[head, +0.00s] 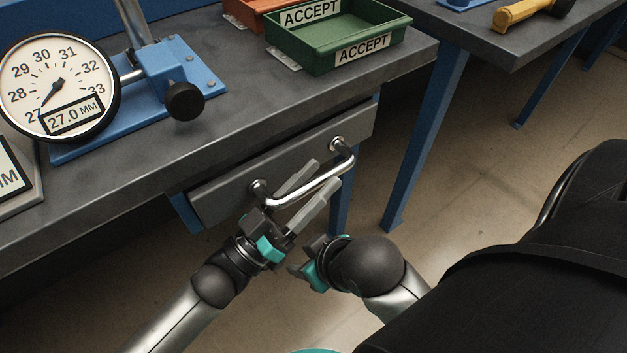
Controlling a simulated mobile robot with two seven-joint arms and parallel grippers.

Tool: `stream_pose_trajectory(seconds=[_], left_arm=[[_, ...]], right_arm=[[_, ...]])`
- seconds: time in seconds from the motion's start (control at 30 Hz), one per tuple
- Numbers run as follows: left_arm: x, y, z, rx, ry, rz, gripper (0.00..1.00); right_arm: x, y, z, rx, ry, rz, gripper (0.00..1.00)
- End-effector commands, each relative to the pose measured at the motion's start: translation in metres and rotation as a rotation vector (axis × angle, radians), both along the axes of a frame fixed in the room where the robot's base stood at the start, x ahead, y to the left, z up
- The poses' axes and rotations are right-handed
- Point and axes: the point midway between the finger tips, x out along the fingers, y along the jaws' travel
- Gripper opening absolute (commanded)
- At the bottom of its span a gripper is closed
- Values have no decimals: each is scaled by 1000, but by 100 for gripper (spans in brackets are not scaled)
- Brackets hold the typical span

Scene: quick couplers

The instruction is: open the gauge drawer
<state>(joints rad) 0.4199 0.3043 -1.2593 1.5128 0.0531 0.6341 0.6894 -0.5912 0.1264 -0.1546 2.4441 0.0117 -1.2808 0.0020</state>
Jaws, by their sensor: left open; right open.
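The gauge drawer (225,197) has a grey front under the edge of the workbench, and no drawer interior shows. Its chrome bar handle (335,173) sticks out from two round mounts. My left gripper (312,172) is open at the handle, with one pale finger on the far side of the bar and one on the near side in the picture. I cannot tell whether the fingers touch the bar. My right gripper (311,262) is open and empty, below and to the right of the left one, apart from the handle. Its fingers are mostly hidden.
A dial gauge (58,85) reading 27.0 MM stands on a blue base (190,72) on the workbench (235,125). A green ACCEPT tray (385,52) and an orange tray (250,14) sit at the back. A second table (460,38) stands right. Floor shows below the drawer.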

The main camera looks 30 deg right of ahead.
Motion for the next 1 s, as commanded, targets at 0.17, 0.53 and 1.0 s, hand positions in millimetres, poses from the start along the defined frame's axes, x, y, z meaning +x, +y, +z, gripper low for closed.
stream_pose_trajectory(seconds=[0.17, 0.53, 1.0], left_arm=[[0, 0, 0, 0, 0, 0, 38], [0, 1, 0, 0, 0, 0, 0], [0, 1, -1, 1, 0, 0, 0]], right_arm=[[0, 0, 0, 0, 1, 0, 50], [0, 0, 0, -2, 1, 0, 50], [0, 0, 0, -2, 2, 0, 50]])
